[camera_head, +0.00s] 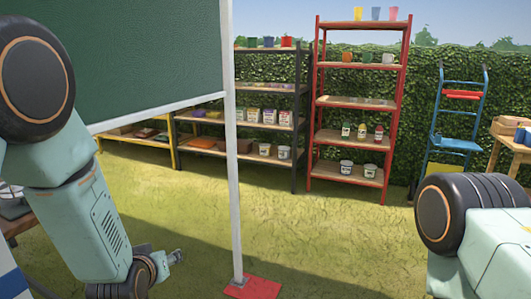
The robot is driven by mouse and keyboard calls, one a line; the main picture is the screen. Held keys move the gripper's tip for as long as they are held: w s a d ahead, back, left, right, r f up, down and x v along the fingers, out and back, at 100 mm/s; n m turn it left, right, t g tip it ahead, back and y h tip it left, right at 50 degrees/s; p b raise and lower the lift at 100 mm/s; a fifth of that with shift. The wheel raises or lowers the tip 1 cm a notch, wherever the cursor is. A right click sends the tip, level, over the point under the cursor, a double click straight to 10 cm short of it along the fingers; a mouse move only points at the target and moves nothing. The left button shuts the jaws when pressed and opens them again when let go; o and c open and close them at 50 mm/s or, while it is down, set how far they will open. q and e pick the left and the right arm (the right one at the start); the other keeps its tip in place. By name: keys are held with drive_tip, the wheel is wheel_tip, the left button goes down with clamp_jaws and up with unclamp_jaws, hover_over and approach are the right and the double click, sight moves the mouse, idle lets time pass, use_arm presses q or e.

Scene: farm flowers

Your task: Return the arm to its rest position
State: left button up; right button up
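My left arm comes in from the left and hangs down. At its lower end, near the bottom edge, a small part that looks like my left gripper (175,257) points right. It is too small and partly hidden to show whether it is open or shut. It is over the grass and I see nothing held in it. My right arm shows only as a thick link at the lower right. My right gripper is out of view.
A dark green board (140,50) on a white post (233,180) with a red foot (252,287) stands close by my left arm. Behind are a red shelf (397,120), a black shelf (299,150) and a blue hand truck (435,120). The grass between is clear.

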use_arm(q)
drive_tip(key=s+f+m+g, duration=0.1)
drive_tip(key=s+f+g, duration=0.2)
drive_tip(key=s+f, duration=0.4)
drive_tip(key=s+f+m+g, duration=0.1)
drive_tip(key=s+f+g, duration=0.3)
drive_tip(key=s, duration=1.5)
drive_tip(key=s+d+f+g+h, duration=0.1)
drive_tip(key=s+f+g, duration=0.3)
drive_tip(key=s+f, duration=0.6)
drive_tip(key=s, duration=0.3)
drive_tip(key=shift+s+m, duration=0.2)
drive_tip(key=shift+m, duration=0.2)
drive_tip(key=shift+f, duration=0.1)
drive_tip(key=c, duration=0.4)
drive_tip(key=shift+o, duration=0.2)
drive_tip(key=shift+w, duration=0.1)
drive_tip(key=shift+w, duration=0.1)
